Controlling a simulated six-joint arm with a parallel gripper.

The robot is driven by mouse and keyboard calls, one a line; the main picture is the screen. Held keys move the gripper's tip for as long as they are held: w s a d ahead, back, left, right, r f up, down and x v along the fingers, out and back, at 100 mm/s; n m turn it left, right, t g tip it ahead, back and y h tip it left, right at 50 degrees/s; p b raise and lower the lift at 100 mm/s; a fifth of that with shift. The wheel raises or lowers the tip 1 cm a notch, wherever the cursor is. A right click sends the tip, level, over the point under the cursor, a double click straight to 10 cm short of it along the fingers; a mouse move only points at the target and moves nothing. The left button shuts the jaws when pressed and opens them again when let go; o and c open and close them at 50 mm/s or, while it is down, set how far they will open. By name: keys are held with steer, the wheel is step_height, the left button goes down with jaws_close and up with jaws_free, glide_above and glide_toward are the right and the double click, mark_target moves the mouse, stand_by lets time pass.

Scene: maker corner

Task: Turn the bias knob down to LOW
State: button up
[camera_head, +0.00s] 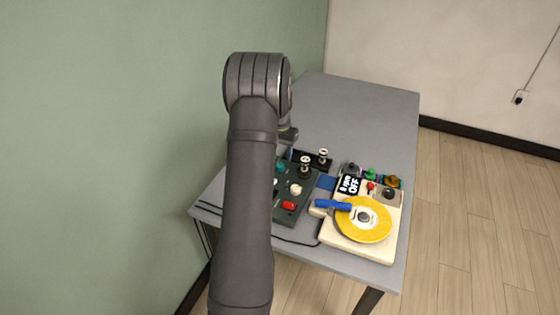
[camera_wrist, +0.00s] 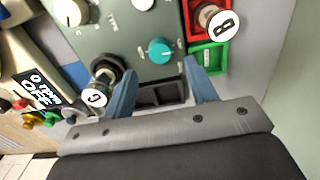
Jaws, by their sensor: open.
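A dark green control panel (camera_head: 290,213) sits on the grey table, partly hidden by my arm in the head view. It carries a teal knob (camera_wrist: 160,51), a cream knob (camera_wrist: 71,12) and a red switch (camera_head: 289,206). The small printed labels are too blurred to tell which knob is bias. My gripper (camera_wrist: 160,82) is open, its two blue fingers apart with nothing between them. The teal knob lies just beyond the fingertips, roughly centred between them in the wrist view. The teal knob also shows in the head view (camera_head: 281,168), beside my arm.
A cream turntable with a yellow disc (camera_head: 372,228) and an OFF display (camera_head: 351,184) stands to the right. Red (camera_wrist: 194,32) and green (camera_wrist: 207,58) trays and a black tray (camera_wrist: 160,95) are near. The table's back is clear.

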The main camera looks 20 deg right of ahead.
step_height(320, 180, up, 12)
steer(key=shift+r, duration=0.25)
steer(key=shift+f, duration=0.15)
step_height(320, 180, down, 17)
steer(key=shift+f, duration=0.15)
stand_by(0.6)
steer(key=shift+f, duration=0.15)
steer(key=shift+m, duration=0.5)
steer(key=m, duration=0.9)
steer(key=shift+r+m, duration=0.2)
steer(key=shift+m, duration=0.1)
steer(key=shift+r, duration=2.45)
